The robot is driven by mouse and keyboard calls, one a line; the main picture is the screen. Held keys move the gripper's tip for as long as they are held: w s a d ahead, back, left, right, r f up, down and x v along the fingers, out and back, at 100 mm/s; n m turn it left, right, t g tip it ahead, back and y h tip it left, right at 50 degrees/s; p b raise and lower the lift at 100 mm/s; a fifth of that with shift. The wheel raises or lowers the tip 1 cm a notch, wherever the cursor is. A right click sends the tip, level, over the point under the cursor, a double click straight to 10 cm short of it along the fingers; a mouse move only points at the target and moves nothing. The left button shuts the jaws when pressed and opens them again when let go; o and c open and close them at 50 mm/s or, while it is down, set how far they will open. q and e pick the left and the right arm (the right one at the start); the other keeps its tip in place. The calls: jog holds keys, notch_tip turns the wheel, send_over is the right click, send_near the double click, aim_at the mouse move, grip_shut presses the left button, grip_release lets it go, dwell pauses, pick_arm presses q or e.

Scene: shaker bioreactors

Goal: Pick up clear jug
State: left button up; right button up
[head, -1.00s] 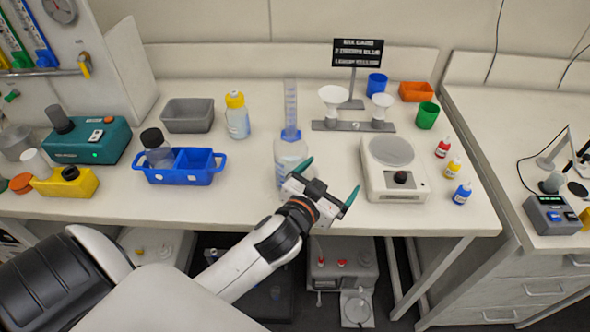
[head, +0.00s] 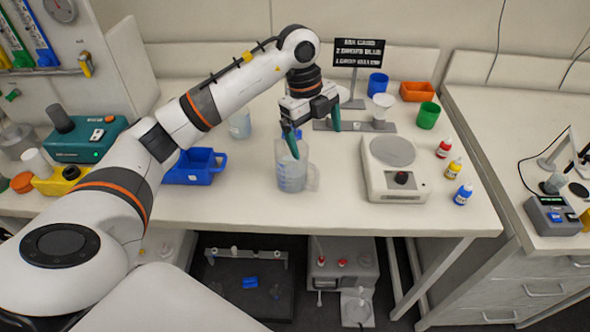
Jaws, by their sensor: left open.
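The clear jug (head: 292,176) stands upright on the white bench near the middle, with faint blue markings on its wall and its handle on the right. My left gripper (head: 313,142) is above and slightly right of it, pointing down, with its two green fingers apart and nothing between them. The left finger overlaps the jug's rim in the picture; I cannot tell whether it touches. My right gripper is not in view.
A white balance (head: 394,168) stands right of the jug, with small red, yellow and blue bottles beyond it. A grey funnel stand (head: 345,126) is behind. A blue caddy (head: 197,168) at left is partly hidden by my arm. Bench in front of the jug is clear.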

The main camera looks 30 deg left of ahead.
pick_arm(q)
jog(key=r+n+y, duration=0.2)
send_over(299, 171)
jog(key=w+a, duration=0.2)
jog(key=a, duration=0.1)
jog(key=shift+g, duration=0.3)
jog(key=f+p, duration=0.1)
jog(key=f, duration=0.2)
jog(key=f+p, duration=0.2)
jog(key=f, duration=0.2)
jog(key=f+p, duration=0.1)
jog(key=f, duration=0.3)
jog(key=shift+s+d+f, duration=0.1)
jog(key=shift+d+f, duration=0.1)
jog(key=shift+d, duration=0.15)
jog(key=shift+f, duration=0.25)
jog(key=c, duration=1.3)
jog(key=shift+r, duration=0.15)
